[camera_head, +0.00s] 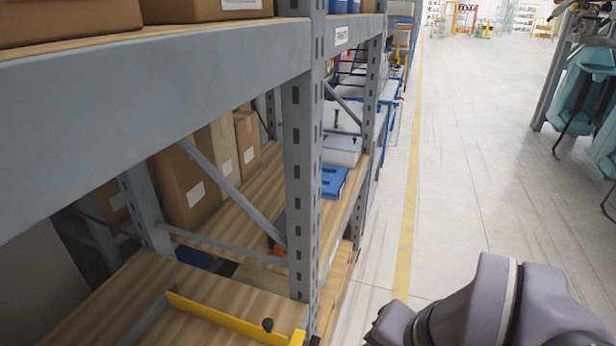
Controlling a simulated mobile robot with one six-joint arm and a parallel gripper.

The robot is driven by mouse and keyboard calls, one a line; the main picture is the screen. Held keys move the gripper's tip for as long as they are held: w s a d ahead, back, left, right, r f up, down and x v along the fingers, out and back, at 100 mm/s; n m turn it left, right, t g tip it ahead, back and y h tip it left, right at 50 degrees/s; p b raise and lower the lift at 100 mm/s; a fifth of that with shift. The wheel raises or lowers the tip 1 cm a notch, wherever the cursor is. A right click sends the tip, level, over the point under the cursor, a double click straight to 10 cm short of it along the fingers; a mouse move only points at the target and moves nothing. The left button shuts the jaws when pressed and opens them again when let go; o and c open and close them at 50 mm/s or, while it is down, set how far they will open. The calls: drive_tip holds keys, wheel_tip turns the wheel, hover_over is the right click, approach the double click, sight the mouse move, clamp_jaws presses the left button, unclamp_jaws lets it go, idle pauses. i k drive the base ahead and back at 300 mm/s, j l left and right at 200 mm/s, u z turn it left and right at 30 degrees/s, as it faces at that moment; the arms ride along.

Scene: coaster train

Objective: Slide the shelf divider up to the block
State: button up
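A yellow bar (220,317) lies across the wooden shelf board at the bottom left and looks like part of the shelf divider. The picture's bottom edge cuts these parts off. I cannot make out the block. My purple-grey arm shows at the bottom right, beside the rack and over the floor. My gripper is not in view.
A grey rack upright (301,190) and a long beam (150,105) stand between the camera and much of the shelving. Cardboard boxes (187,185) and a blue item (333,182) sit on farther shelves. The aisle floor (455,170) is open, with a yellow line (408,220).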

sight(264, 335)
drive_tip(key=u, duration=1.05)
drive_tip(key=k+j+u, duration=0.5)
drive_tip(key=j+u, duration=0.3)
drive_tip(key=l, duration=0.1)
